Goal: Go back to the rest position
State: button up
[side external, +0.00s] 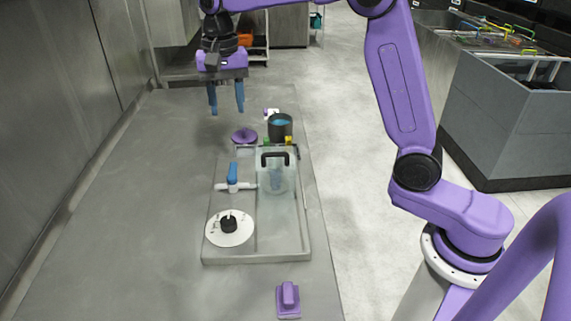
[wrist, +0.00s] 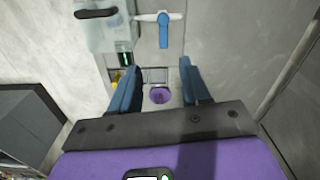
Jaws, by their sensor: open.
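My gripper (side external: 226,98) hangs over the far part of the grey worktop in the side external view, fingers pointing down. Its two blue fingers are apart, with nothing between them. In the wrist view the open fingers (wrist: 158,88) frame a purple knobbed disc (wrist: 160,96), which lies below on the worktop. The same disc (side external: 244,135) lies in front of and below the gripper in the side external view, clear of it.
A tray (side external: 258,257) holds a clear container (side external: 277,185) with a black handle, a blue-handled valve (side external: 233,178) and a white disc (side external: 230,236) with a black knob. A dark cup (side external: 280,128) stands behind. A purple block (side external: 288,300) lies in front. A wall borders the left.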

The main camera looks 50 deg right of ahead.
jog(key=s+f+n, duration=0.3)
jog(key=s+n, duration=0.7)
jog(key=s, duration=0.7)
jog(key=s+d+f+n, duration=0.2)
jog(key=s+n, duration=0.3)
jog(key=s, duration=0.3)
jog(key=s+d+f+n, duration=0.3)
jog(key=s+d+n, duration=0.1)
jog(key=s, duration=0.5)
jog(key=shift+s+d+f+n, duration=0.2)
jog(key=shift+d+f+n, duration=0.2)
jog(key=shift+d, duration=0.2)
